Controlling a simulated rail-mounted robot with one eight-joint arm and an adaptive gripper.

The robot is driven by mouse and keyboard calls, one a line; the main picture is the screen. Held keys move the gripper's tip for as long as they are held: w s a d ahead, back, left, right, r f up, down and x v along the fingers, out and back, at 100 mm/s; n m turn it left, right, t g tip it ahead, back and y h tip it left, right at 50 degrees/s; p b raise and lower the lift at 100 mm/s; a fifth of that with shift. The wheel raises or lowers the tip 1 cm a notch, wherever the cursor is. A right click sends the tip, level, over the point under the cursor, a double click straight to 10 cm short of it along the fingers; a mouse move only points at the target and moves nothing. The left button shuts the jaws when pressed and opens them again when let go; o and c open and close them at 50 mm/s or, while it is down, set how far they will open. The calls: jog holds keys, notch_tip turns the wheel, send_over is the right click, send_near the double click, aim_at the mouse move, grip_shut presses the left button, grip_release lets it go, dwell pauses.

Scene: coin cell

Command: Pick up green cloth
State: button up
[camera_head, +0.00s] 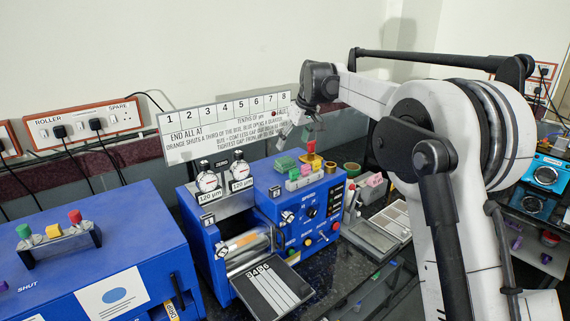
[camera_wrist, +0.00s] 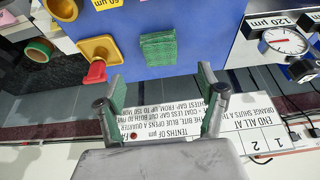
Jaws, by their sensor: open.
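The green cloth (camera_wrist: 158,47) is a small, folded-looking square on the blue top of the machine in the wrist view. In the head view the green cloth (camera_head: 285,163) lies near the machine's back edge, left of the yellow and red fitting. My gripper (camera_wrist: 161,76) is open and empty, its two green-padded fingers spread wide on either side of the line to the cloth. In the head view my gripper (camera_head: 297,142) hangs above the machine's back edge, apart from the cloth.
A yellow fitting with a red handle (camera_wrist: 97,50) stands left of the cloth in the wrist view. Two dial gauges (camera_head: 240,172) stand left of the cloth in the head view. A white lettered board (camera_head: 220,125) stands behind the machine. Small coloured blocks (camera_head: 305,171) sit in front.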

aim_at(287, 161)
jog(key=p+x, duration=0.1)
jog(key=x, duration=0.9)
jog(key=shift+w+f+p, duration=0.1)
jog(key=shift+f+p, duration=0.1)
jog(key=shift+p, duration=0.2)
jog(key=c, duration=1.1)
jog(key=shift+r, duration=0.1)
notch_tip(287, 161, up, 10)
jog(key=shift+b, duration=0.65)
